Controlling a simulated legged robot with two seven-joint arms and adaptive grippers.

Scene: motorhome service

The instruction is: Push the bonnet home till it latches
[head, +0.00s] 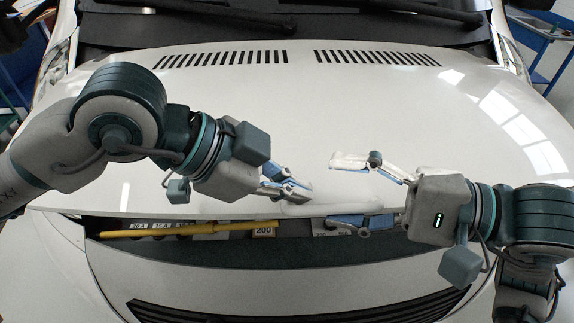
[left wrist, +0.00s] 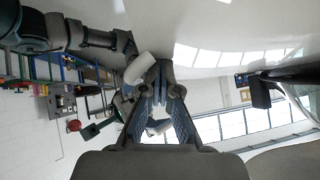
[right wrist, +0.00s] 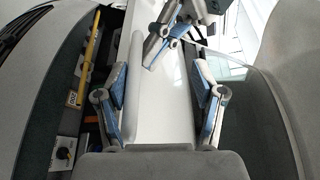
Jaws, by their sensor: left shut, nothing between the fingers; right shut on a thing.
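The white bonnet (head: 240,110) is down over the front of the motorhome, with a dark gap under its front edge. A pale rounded bar (head: 312,210) runs along that edge; it also shows in the right wrist view (right wrist: 135,75). My right gripper (head: 335,190) has one finger above the bonnet and one below its edge, and is shut on the bonnet; both fingers show in the right wrist view (right wrist: 162,80). My left gripper (head: 298,192) is shut and empty, its tips at the bonnet's top near the front edge. I cannot tell if they touch it. The latch is hidden.
A yellow rod (head: 190,228) lies along the gap, in front of labelled parts and a "200" tag (head: 263,231). The grey front panel (head: 290,262) and dark grille (head: 300,305) are below. Vents and wipers (head: 415,12) are at the back. Shelving stands at both sides.

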